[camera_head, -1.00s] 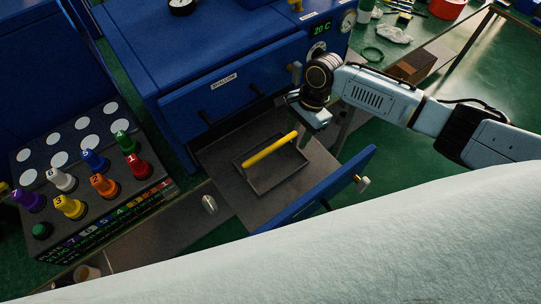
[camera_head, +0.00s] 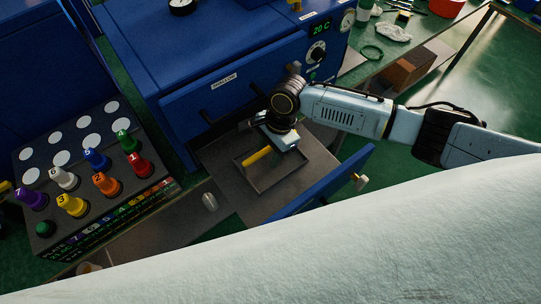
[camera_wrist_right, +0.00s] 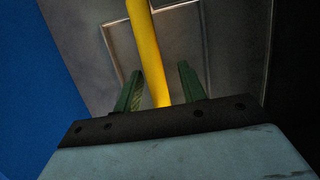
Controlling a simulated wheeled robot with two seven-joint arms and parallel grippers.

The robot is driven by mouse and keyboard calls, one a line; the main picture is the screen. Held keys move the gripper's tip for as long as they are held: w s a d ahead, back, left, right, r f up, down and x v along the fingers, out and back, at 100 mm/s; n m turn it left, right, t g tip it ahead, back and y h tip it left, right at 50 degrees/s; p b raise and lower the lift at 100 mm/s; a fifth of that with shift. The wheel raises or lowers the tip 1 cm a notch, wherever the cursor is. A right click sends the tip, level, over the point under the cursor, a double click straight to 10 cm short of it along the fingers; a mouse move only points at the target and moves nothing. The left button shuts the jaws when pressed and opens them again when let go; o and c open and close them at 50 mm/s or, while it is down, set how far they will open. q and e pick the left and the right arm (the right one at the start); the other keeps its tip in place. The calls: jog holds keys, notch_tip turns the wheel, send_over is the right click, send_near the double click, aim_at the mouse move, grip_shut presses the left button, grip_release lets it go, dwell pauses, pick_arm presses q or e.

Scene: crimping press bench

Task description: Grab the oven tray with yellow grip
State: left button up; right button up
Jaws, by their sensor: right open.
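The oven tray (camera_head: 283,178) is a shallow dark rectangular tray lying on a grey plate inside the open lower drawer. Its yellow grip (camera_head: 257,156) is a bar across the tray, partly covered by my right gripper (camera_head: 287,146) in the head view. In the right wrist view, the yellow grip (camera_wrist_right: 146,45) runs down between the two green fingers of my right gripper (camera_wrist_right: 160,92), which is open with a gap on both sides of the bar. The tray (camera_wrist_right: 170,35) shows behind them. My left gripper is not in view.
The blue oven (camera_head: 220,45) stands behind, with handles on its front. A blue drawer front (camera_head: 325,180) is at the right of the tray. At the left is a panel (camera_head: 100,205) with several numbered coloured knobs. A pale surface fills the lower foreground.

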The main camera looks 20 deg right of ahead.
jog(key=shift+c, duration=0.3)
grip_shut()
jog(key=shift+r, duration=0.1)
